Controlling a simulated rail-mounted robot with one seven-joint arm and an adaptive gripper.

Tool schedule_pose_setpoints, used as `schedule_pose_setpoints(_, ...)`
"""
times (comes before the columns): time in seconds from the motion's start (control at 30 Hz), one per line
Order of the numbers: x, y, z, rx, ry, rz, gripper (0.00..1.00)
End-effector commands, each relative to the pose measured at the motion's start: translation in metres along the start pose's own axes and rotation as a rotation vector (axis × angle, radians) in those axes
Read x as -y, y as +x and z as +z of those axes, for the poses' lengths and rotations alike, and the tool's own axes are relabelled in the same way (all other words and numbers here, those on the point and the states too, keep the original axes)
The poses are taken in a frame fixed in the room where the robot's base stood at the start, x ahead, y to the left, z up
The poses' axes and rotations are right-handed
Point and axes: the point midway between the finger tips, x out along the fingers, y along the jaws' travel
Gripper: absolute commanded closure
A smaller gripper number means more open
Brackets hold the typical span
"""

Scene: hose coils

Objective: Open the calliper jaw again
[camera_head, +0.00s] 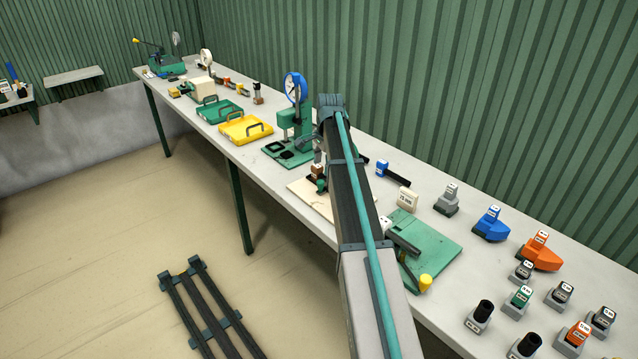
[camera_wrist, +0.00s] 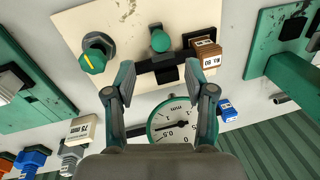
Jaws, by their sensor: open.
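In the wrist view my gripper (camera_wrist: 160,78) is open, its two fingers spread above a cream board (camera_wrist: 75,22). A dial gauge (camera_wrist: 172,118) with a green rim and a white face marked in mm shows between the fingers, partly hidden by my gripper's body. A dark bar (camera_wrist: 150,66) runs across beyond the fingertips, with a round green button (camera_wrist: 160,41) just past it. A brown block (camera_wrist: 208,50) with a numbered tag sits at the bar's right end. Whether the calliper jaw touches the block cannot be told. No finger clearly touches anything.
In the head view my arm hides much of the board (camera_head: 309,197). A green stand with a blue dial (camera_head: 295,88) is close behind; a green plate (camera_head: 432,240) and several labelled blocks lie to the right.

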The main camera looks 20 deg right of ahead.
Motion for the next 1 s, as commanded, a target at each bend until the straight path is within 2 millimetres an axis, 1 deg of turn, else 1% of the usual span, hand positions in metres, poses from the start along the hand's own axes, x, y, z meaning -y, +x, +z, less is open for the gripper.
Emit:
schedule_pose_setpoints(0.3,0.000,0.051,0.001,0.002,-0.002,0.002,0.46)
schedule_pose_setpoints(0.5,0.001,0.079,0.001,0.001,-0.002,0.000,0.46)
schedule_pose_setpoints(0.7,0.001,0.093,0.001,0.001,-0.002,-0.001,0.46)
schedule_pose_setpoints(1.0,0.001,0.095,0.001,0.001,-0.002,-0.002,0.46)
